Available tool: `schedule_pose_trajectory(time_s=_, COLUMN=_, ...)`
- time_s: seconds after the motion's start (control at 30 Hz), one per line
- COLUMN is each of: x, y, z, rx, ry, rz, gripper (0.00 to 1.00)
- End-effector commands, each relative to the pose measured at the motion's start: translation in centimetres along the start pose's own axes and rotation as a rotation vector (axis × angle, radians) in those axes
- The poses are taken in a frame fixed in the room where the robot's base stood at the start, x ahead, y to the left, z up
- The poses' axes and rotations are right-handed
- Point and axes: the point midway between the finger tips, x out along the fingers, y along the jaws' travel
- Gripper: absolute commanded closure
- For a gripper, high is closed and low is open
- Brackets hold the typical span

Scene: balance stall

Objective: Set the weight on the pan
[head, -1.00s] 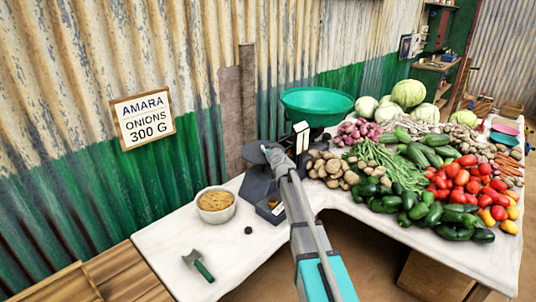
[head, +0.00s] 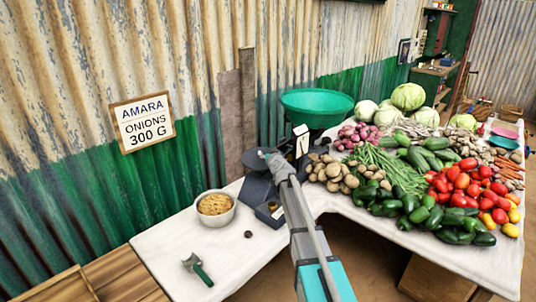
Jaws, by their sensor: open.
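A balance scale stands on the white table against the wall, with a dark base (head: 268,214), a dark flat pan (head: 254,161) on the near side and a large green bowl (head: 317,104) on the far side. My gripper (head: 268,154) is at the far end of my arm, at the dark pan's right edge. It is open; its fingers are small and mostly hidden by my wrist. I cannot tell whether it touches the pan or whether a weight lies there. A small dark round piece, which looks like a weight (head: 248,234), lies on the table left of the base.
Potatoes (head: 333,172), zucchini (head: 440,222) and tomatoes (head: 468,182) crowd the right side. The table's front left is mostly clear.

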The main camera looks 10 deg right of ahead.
Motion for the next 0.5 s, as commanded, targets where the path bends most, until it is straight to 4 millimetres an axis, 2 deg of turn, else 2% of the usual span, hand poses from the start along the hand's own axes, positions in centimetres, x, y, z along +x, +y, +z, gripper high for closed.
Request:
schedule_pose_trajectory(time_s=0.3, x=0.0, y=0.0, z=-0.3, rx=0.000, ry=0.000, rz=0.000, gripper=0.22)
schedule_pose_trajectory(time_s=0.5, x=-2.1, y=0.0, z=-0.3, rx=0.000, ry=0.000, rz=0.000, gripper=0.22)
